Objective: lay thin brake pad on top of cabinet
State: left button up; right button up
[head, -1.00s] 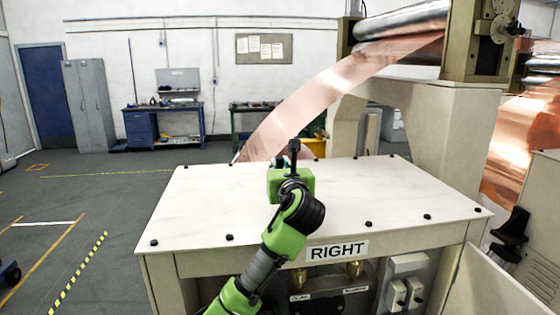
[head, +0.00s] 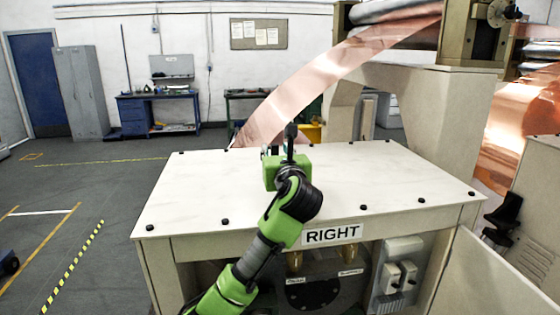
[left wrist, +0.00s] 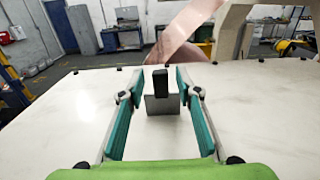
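The cabinet is the pale-topped unit (head: 390,185) with a RIGHT label on its front. My left gripper (left wrist: 160,85) is low over the middle of its top, pointing to the far side, with its teal finger pads spread apart. Between the fingertips in the left wrist view stands a small pale block with a black piece on its near face, apparently the thin brake pad (left wrist: 160,85). It looks upright on the cabinet top, with little room to the pads. In the head view the left gripper (head: 285,148) mostly hides it. My right gripper is not in view.
A copper foil strip (head: 300,100) slopes down behind the cabinet from a roller at the upper right. Black bolt heads (head: 225,222) line the cabinet's edges. The rest of the top is bare. A blue workbench (head: 135,110) stands far back at the left.

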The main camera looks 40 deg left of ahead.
pick_arm(q)
jog(key=b+v, duration=0.2)
jog(key=v, duration=0.9)
